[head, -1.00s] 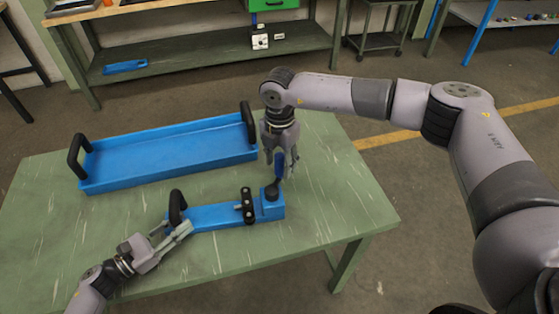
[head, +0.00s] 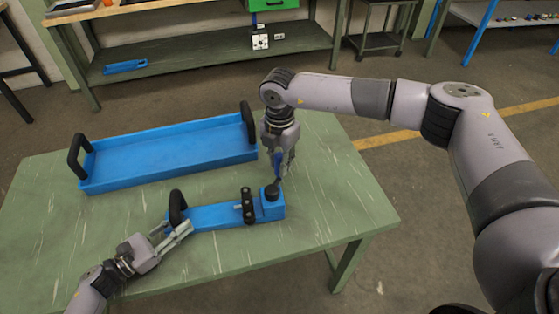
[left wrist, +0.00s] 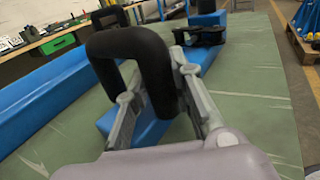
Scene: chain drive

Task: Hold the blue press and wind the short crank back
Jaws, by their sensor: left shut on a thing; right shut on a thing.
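The blue press (head: 215,217) lies on the green table, with a black loop handle (head: 176,203) at its left end. A black linked part (head: 248,205) crosses it near its right end. There, a raised blue block carries a black round hub (head: 272,191). The short crank's blue grip (head: 278,166) stands above the hub, within my right gripper (head: 281,168), which is shut on it from above; the fingers partly hide it. My left gripper (head: 177,226) is shut on the black loop handle, which also shows between its fingers in the left wrist view (left wrist: 150,55).
A long blue tray (head: 90,184) with black end handles lies behind the press on the green table (head: 230,258). The table's front and right areas are clear. A workbench (head: 210,45) stands against the back wall.

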